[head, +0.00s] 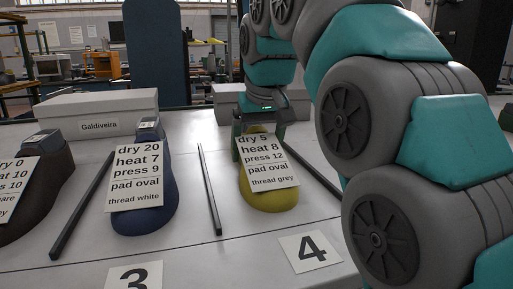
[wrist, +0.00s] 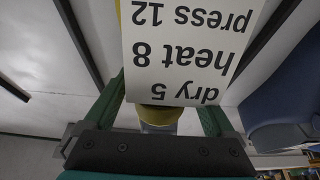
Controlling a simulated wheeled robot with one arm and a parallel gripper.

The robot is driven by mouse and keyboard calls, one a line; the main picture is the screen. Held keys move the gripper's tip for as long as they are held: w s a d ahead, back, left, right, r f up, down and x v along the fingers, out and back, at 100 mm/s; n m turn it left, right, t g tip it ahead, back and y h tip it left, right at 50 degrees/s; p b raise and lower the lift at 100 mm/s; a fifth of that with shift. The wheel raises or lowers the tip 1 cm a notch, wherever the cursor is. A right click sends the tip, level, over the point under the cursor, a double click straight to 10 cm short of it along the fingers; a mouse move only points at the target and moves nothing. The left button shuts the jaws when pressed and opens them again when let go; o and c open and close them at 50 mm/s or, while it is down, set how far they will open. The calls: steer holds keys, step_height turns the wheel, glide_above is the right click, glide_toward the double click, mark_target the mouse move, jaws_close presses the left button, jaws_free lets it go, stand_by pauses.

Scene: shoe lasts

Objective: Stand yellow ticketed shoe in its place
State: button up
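The yellow shoe last (head: 268,197) stands on the white table behind the number 4 card (head: 310,251), toe toward the head camera. Its white ticket (head: 268,160) reads dry 5, heat 8, press 12, pad oval, thread grey. My gripper (head: 259,135) is low at the shoe's back end, one finger on each side. In the wrist view, the fingers of my gripper (wrist: 163,100) are spread, with gaps beside the yellow heel (wrist: 158,112). The ticket hides much of the shoe there.
A dark divider bar (head: 210,190) lies left of the yellow shoe; another is at its right, partly behind my arm. The blue ticketed shoe (head: 146,219) stands behind card 3 (head: 134,276). A dark brown shoe (head: 50,185) is farther left. A grey Galdiveira box (head: 97,112) stands behind.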

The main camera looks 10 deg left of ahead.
mark_target(259, 136)
steer(key=shift+o, duration=0.6)
steer(key=shift+v, duration=0.75)
steer(key=shift+p+v, duration=0.75)
steer(key=shift+v, duration=1.2)
steer(key=s+d, duration=0.1)
steer(key=s, duration=0.2)
steer(key=s+d+b, duration=0.1)
steer(key=s+d, duration=0.1)
steer(key=s, duration=0.2)
steer(key=s+d, duration=0.2)
steer(key=s, duration=0.1)
steer(key=shift+s+d+f+b, duration=0.1)
steer(key=shift+s+b, duration=0.2)
